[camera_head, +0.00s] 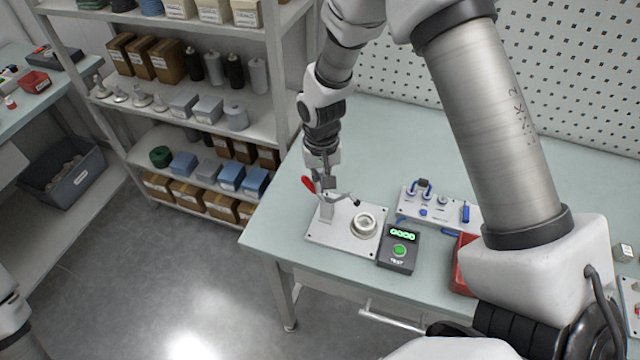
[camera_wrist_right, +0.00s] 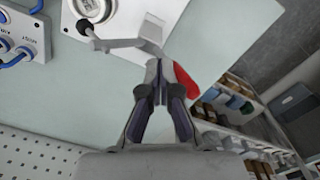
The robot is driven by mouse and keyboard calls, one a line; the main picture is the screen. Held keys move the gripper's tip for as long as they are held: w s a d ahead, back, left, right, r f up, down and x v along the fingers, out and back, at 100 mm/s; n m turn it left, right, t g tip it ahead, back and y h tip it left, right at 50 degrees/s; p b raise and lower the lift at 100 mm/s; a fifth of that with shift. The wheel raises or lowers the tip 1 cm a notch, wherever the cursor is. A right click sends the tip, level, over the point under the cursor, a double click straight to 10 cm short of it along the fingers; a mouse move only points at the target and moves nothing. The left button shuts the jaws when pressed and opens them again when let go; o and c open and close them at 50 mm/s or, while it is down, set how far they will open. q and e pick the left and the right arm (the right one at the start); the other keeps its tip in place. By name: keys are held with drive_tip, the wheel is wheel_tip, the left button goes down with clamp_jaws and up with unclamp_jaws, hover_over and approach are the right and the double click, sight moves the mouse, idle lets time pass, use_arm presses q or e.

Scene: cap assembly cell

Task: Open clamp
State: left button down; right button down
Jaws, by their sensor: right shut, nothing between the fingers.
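The toggle clamp stands on a light metal plate (camera_head: 322,238) at the table's front left corner. Its red handle (camera_head: 309,184) tilts up to the left, and its metal arm points right to a black tip (camera_head: 357,203). A round fitting (camera_head: 364,224) sits on the plate by that tip; I cannot tell whether they touch. My right gripper (camera_head: 322,182) points down at the clamp, fingers together and empty. In the right wrist view, its fingertips (camera_wrist_right: 158,66) are just beside the red handle (camera_wrist_right: 185,80) and the clamp arm (camera_wrist_right: 130,43). My left gripper is out of view.
A black test box (camera_head: 399,249) with a lit green display and button stands right of the plate. Behind it is a panel with blue cables (camera_head: 438,210). A red bin (camera_head: 464,264) is partly hidden by my arm. Shelves (camera_head: 200,120) stand left of the table.

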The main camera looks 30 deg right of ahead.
sight(325, 200)
idle(0.3)
drive_tip(key=shift+w+a+f, duration=0.25)
drive_tip(key=shift+w+a, duration=0.1)
drive_tip(key=shift+w, duration=0.1)
drive_tip(key=shift+s, duration=0.1)
drive_tip(key=shift+s+d, duration=0.7)
wheel_tip(325, 200, up, 7)
drive_tip(key=p, duration=0.6)
drive_tip(key=shift+p, duration=0.3)
